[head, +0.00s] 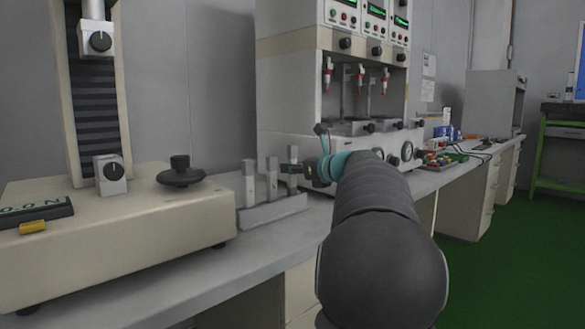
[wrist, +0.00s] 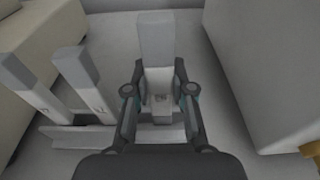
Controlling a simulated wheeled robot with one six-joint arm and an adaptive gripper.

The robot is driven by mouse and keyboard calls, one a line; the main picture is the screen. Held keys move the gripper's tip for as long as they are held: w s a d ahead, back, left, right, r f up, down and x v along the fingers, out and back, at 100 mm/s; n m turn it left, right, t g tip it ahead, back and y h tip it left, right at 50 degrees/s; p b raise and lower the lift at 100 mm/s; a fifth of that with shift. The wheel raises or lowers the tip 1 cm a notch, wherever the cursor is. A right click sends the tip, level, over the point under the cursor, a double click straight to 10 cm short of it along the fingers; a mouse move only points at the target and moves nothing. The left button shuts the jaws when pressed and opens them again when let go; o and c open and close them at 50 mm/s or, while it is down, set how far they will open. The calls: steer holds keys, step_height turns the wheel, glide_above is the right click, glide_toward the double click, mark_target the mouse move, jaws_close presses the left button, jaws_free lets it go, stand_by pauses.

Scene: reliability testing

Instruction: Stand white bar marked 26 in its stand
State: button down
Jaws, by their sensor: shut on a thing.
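A white bar with a grey top (wrist: 157,60) stands upright between the fingers of my gripper (wrist: 160,92) in the wrist view. My gripper is shut on this bar, at the right end of the grey stand (head: 284,210). In the head view the held bar (head: 292,155) is the rightmost of three. Its foot is at the stand, but I cannot tell if it is fully seated. Two other bars, the left one (head: 249,183) and the middle one (head: 271,178), stand upright in the stand.
A cream test machine (head: 120,225) with a black knob stands close left of the stand. A larger instrument cabinet (head: 300,100) stands behind it. Several small coloured items (head: 440,160) lie farther right on the bench. The bench front edge is near.

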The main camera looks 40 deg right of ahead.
steer(key=shift+f+b, duration=0.65)
steer(key=shift+f, duration=0.3)
steer(key=c, duration=0.9)
jaws_free()
steer(key=s, duration=0.4)
steer(key=s+r, duration=0.1)
steer(key=s, duration=0.3)
steer(key=s+d, duration=0.1)
steer(key=s, duration=0.3)
steer(key=shift+r, duration=0.4)
steer(key=shift+a, duration=0.15)
